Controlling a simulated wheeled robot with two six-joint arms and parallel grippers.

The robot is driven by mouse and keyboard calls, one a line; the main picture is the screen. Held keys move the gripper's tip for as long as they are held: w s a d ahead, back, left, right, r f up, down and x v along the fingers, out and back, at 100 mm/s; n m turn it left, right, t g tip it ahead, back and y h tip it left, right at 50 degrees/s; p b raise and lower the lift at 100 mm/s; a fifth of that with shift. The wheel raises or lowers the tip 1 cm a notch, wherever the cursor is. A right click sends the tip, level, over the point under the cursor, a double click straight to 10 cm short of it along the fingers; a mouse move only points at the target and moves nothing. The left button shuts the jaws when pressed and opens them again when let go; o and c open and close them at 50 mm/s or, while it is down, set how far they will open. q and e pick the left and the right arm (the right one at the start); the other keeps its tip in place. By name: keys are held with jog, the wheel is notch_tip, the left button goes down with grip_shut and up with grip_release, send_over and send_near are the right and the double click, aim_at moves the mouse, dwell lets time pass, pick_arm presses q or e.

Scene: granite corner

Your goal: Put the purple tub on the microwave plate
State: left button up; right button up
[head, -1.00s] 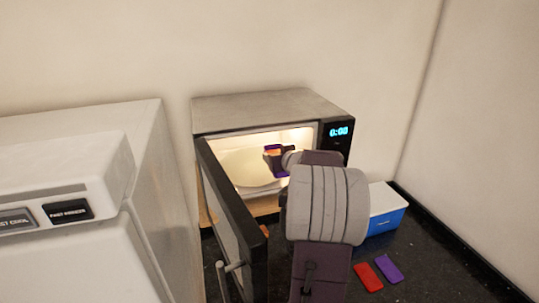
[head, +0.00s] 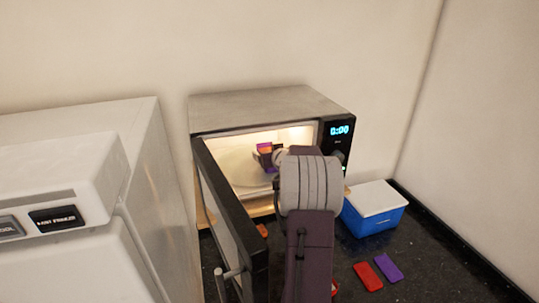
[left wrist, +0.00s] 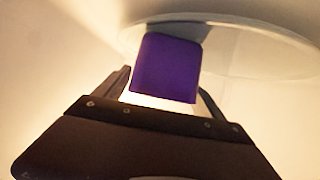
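The left gripper (head: 268,154) reaches in through the microwave's opening. The pale round microwave plate (head: 236,168) lies on the cavity floor; it also shows behind the tub in the left wrist view (left wrist: 260,50). I cannot tell whether the tub touches the plate. My right gripper is not in view.
The microwave door (head: 228,215) stands open on the left. A white fridge (head: 150,190) is left of it. A blue box with a white lid (head: 372,212) stands right of my arm. A red piece (head: 368,276) and a purple piece (head: 389,268) lie on the dark counter.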

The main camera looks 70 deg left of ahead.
pick_arm(q)
jog(key=shift+d+r, duration=0.25)
jog(key=shift+d, duration=0.2)
jog(key=shift+d+r, duration=0.1)
jog(key=shift+d, duration=0.1)
jog(key=v, duration=1.1)
jog(key=shift+p, duration=0.35)
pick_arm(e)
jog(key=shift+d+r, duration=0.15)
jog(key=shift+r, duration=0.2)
pick_arm(q)
jog(key=shift+d, duration=0.1)
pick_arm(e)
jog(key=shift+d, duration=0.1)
